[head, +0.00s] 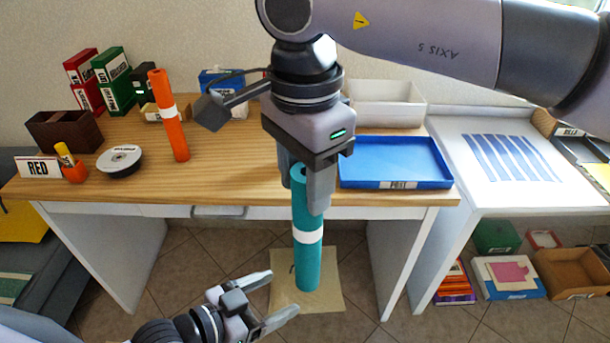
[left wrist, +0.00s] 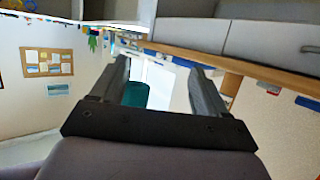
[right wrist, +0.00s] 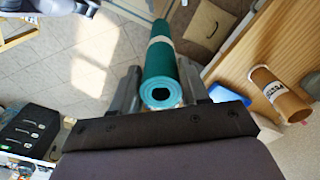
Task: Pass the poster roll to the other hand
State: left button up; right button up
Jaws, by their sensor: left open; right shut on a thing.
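The teal poster roll (head: 307,262) with a white band hangs almost upright in front of the desk. My right gripper (head: 305,190) points down and is shut on its upper part. In the right wrist view the roll (right wrist: 166,68) lies between the fingers, its hollow end toward the camera. My left gripper (head: 284,294) is open and empty, below and left of the roll's lower end, apart from it. In the left wrist view the roll's teal end (left wrist: 135,95) shows between the open fingers, beyond them.
An orange roll (head: 168,118) stands on the wooden desk (head: 235,160) beside a black-and-white disc (head: 119,159). A blue tray (head: 396,165) lies at the desk's right. A white table (head: 455,165) stands further right. The floor below the roll bears a beige sheet (head: 325,297).

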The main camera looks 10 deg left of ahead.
pick_arm(q)
jog(key=s+a+f+n+y, duration=0.2)
jog(key=s+a+f+y, duration=0.1)
jog(key=f, duration=0.2)
jog(key=s+a+f+n+y, duration=0.3)
jog(key=f, duration=0.3)
jog(key=shift+a+g+y, duration=0.25)
jog(key=shift+g+y, duration=0.05)
jog(key=shift+g, duration=0.1)
jog(key=shift+f, duration=0.1)
